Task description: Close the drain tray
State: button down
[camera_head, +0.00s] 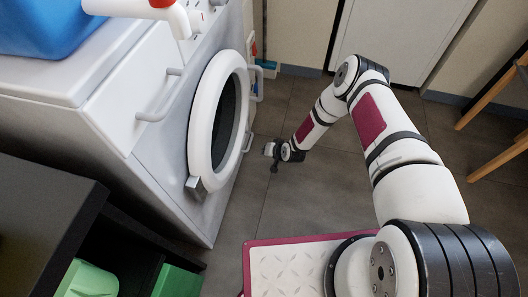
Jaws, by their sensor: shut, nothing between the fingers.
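A white front-loading washing machine (150,165) stands at the left, its round door (207,125) facing right. A small grey part (248,142) shows low on its front, beyond the door; I cannot tell for sure whether it is the drain tray or how far it is out. My gripper (273,161) is small and dark in this view, low over the floor, just right of that part. It is shut and empty. A gap seems to show between them, but contact is hard to judge.
A drawer front with a curved handle (158,108) is high on the machine. A blue basin (45,22) and a white bottle (150,15) are on top. A dark shelf (45,215) with green containers is at lower left. Wooden legs (495,95) stand at right. The tiled floor (310,200) is mostly clear.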

jog(key=p+v, duration=0.4)
jog(key=v, duration=0.5)
jog(key=shift+r, duration=0.25)
jog(key=shift+w+a, duration=0.1)
jog(key=shift+w, duration=0.05)
